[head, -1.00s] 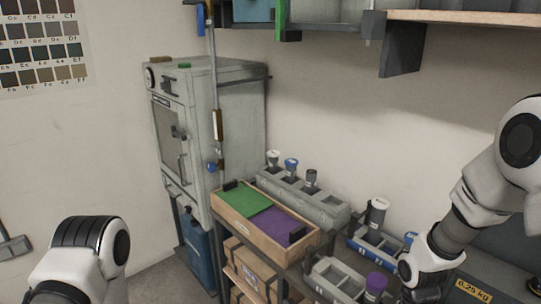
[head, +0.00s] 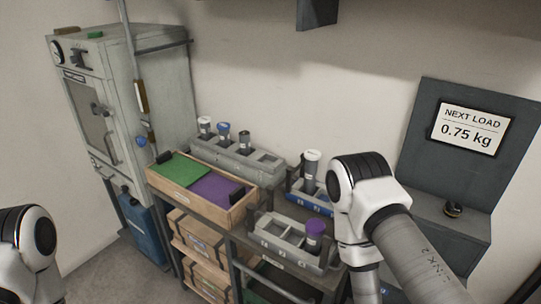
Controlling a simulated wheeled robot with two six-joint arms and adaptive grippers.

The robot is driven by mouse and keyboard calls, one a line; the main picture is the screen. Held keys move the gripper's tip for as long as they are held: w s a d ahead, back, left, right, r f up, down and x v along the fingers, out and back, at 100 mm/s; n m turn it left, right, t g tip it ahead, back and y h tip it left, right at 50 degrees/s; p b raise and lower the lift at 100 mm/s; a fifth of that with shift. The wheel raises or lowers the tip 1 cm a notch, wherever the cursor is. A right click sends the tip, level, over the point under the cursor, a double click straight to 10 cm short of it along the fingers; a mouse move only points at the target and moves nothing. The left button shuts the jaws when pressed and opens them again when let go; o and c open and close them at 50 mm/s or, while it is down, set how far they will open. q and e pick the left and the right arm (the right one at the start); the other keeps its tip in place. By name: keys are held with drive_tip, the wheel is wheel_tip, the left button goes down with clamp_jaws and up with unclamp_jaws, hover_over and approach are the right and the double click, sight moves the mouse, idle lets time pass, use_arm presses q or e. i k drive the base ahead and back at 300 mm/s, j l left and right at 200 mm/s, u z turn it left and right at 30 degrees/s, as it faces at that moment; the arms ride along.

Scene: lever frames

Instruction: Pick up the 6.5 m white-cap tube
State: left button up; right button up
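Two tubes with whitish caps show in the head view. One white-cap tube (head: 204,126) stands upright at the left end of the long grey rack (head: 238,160) against the wall. A larger tube with a pale cap (head: 312,168) stands in the blue rack (head: 316,204), partly behind my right arm. Length markings on the tubes are too small to read. My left arm shows at the left edge and my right arm crosses the right middle. Both grippers are out of view.
A blue-cap tube (head: 224,133) and a dark-cap tube (head: 244,141) share the long rack. A purple-cap tube (head: 315,235) stands in the front grey rack (head: 283,247). A wooden tray (head: 207,212) holds green and purple panels. A sign (head: 469,130) reads "NEXT LOAD 0.75 kg".

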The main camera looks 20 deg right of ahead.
sight(312, 157)
drive_tip(key=i+z, duration=0.1)
drive_tip(key=z, duration=0.25)
drive_tip(key=i+z, duration=0.1)
drive_tip(key=z, duration=0.3)
